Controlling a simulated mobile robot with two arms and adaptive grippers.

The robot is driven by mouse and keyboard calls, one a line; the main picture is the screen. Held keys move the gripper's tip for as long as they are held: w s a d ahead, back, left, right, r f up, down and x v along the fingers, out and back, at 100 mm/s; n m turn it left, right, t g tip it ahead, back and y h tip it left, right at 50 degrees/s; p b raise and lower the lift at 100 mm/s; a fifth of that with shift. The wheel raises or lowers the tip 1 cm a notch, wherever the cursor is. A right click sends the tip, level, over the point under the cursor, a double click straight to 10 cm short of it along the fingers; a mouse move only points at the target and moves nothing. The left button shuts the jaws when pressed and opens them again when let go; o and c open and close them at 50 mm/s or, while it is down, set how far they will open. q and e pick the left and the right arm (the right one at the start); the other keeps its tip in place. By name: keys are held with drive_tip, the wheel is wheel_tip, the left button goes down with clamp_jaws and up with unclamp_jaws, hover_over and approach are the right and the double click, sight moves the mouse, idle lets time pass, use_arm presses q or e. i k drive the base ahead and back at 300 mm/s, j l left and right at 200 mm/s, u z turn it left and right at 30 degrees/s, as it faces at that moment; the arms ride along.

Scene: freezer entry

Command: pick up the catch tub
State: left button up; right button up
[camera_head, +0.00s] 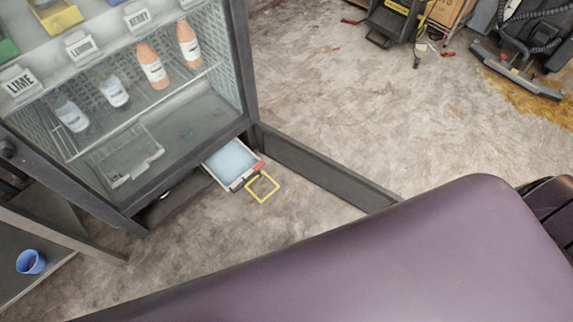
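A shallow pale tub (231,160), which looks like the catch tub, sticks out from the low opening under the glass-fronted cabinet. Its inside is light blue, its front edge is red and white, and a yellow loop handle (263,187) reaches out over the floor. Its back end is hidden under the cabinet. Neither of my grippers shows in the head view.
The cabinet (247,60) holds bottles and a clear tray (127,158). A dark low panel (325,169) runs out to the right of the tub. A blue cup (30,262) stands on a shelf at lower left. Floor (330,80) beyond the panel is clear; equipment stands at upper right.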

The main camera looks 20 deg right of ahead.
sight(30, 261)
drive_tip(key=k+z, duration=0.2)
drive_tip(key=i+u, duration=0.1)
drive_tip(key=u, duration=1.85)
